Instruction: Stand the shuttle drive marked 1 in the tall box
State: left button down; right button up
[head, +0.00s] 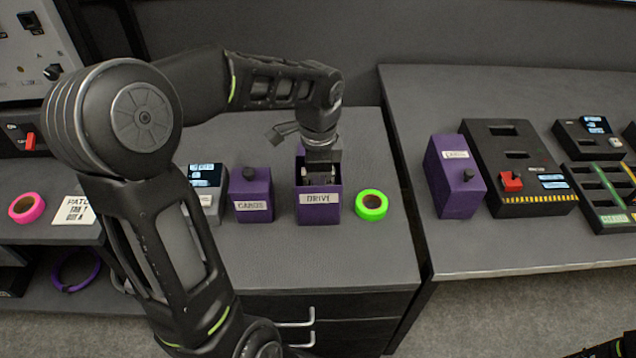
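An open purple box labelled DRIVE (319,216) stands upright on the grey counter in the middle of the head view. It looks like the tall box. My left gripper (320,176) points down into its mouth, with the fingertips at or below the rim. Small pale parts show by the fingers, but I cannot tell whether they belong to a drive. No marking 1 is readable, and the inside of the box is mostly hidden by the gripper. My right gripper is not visible; only a dark piece, perhaps of my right arm, shows at the bottom right corner.
A purple CARDS box (250,196) stands just left, a green tape roll (371,205) just right. Another purple box (455,176) and a black device with a red switch (517,170) are on the right counter. The counter's front is clear.

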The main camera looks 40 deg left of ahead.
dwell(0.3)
pick_arm(q)
jog(key=c, duration=1.1)
grip_release()
jog(key=c, duration=0.3)
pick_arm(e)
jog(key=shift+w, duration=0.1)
